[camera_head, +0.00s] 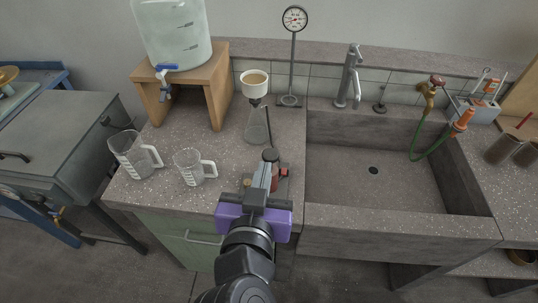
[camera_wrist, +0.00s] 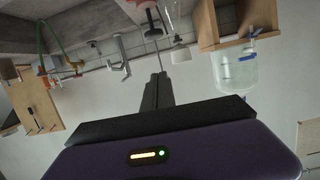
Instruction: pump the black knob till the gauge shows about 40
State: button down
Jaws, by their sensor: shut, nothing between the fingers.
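The black knob (camera_head: 270,154) tops a small hand pump (camera_head: 274,177) with a reddish body and a red side fitting, at the front of the counter by the sink. My gripper (camera_head: 265,167) is shut and empty. In the head view its fingers overlap the pump just in front of the knob; whether they touch it I cannot tell. The round gauge (camera_head: 294,18) stands on a thin post behind; its needle is too small to read. In the upturned wrist view my shut fingers (camera_wrist: 159,77) point toward the wall, and the gauge dial is not visible there.
A flask (camera_head: 257,126) with a white funnel (camera_head: 254,84) stands behind the pump. Two clear jugs (camera_head: 130,153) (camera_head: 191,167) stand at left. A wooden stand (camera_head: 217,56) holds a water tank (camera_head: 172,35). The stone sink (camera_head: 350,180) is at right, with a tap (camera_head: 348,77) behind.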

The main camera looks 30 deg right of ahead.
jog(key=shift+w+r, duration=0.1)
jog(key=shift+w, duration=0.05)
jog(key=p, duration=0.2)
send_over(269, 155)
jog(key=s, duration=0.1)
jog(key=shift+s+a+f, duration=0.1)
jog(key=shift+a+f, duration=0.1)
jog(key=shift+f, duration=0.4)
jog(key=shift+s+a+f, duration=0.1)
jog(key=shift+a+f, duration=0.05)
jog(key=shift+f, duration=0.45)
notch_tip(269, 155, down, 3)
jog(key=shift+a+r, duration=0.1)
jog(key=shift+r, duration=0.05)
jog(key=shift+f+p, duration=0.35)
jog(key=shift+f, duration=0.4)
